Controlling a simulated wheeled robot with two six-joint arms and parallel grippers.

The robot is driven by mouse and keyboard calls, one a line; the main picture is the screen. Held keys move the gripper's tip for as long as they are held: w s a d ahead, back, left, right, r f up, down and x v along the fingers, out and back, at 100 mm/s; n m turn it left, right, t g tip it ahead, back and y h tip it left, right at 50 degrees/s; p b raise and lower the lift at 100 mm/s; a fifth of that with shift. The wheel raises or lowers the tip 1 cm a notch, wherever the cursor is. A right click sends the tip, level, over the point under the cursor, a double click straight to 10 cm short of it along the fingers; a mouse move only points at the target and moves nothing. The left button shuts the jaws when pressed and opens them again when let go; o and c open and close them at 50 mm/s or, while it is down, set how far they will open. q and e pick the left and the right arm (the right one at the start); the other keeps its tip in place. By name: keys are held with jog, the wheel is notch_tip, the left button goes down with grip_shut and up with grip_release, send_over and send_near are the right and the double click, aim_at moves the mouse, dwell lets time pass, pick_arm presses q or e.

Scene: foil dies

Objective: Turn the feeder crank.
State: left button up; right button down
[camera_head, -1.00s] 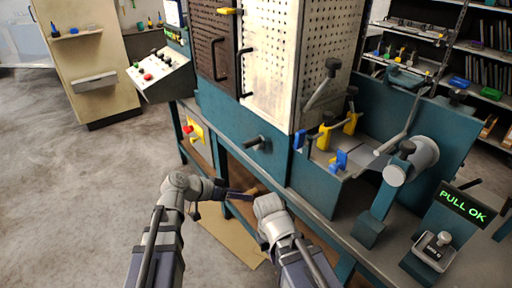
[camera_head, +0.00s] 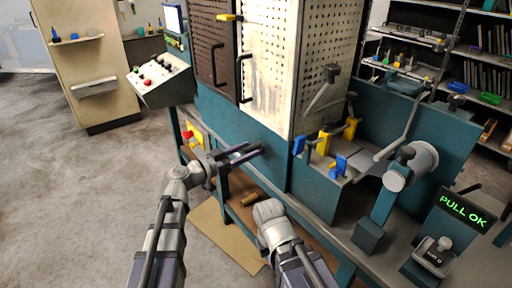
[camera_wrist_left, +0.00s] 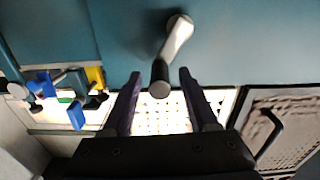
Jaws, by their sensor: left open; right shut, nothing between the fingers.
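The feeder crank shows in the left wrist view as a silver arm (camera_wrist_left: 178,38) on the teal front panel, with a dark handle (camera_wrist_left: 160,78) pointing toward the camera. My left gripper (camera_wrist_left: 158,75) is open, one dark finger on each side of the handle, with visible gaps and no clear contact. In the head view my left gripper (camera_head: 250,150) reaches the teal panel below the white perforated door, and it mostly covers the crank. My right arm (camera_head: 280,235) is low in front of the bench; its fingers are hidden behind its wrist.
A control box with buttons (camera_head: 160,80) stands to the left. Blue and yellow clamps (camera_head: 340,140) and a grey roller (camera_head: 395,178) lie to the right, near a "PULL OK" display (camera_head: 466,210). A lower shelf holds a brown piece (camera_head: 250,200). Open floor lies left.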

aim_at(260, 146)
pick_arm(q)
jog(key=shift+x, duration=1.9)
grip_shut()
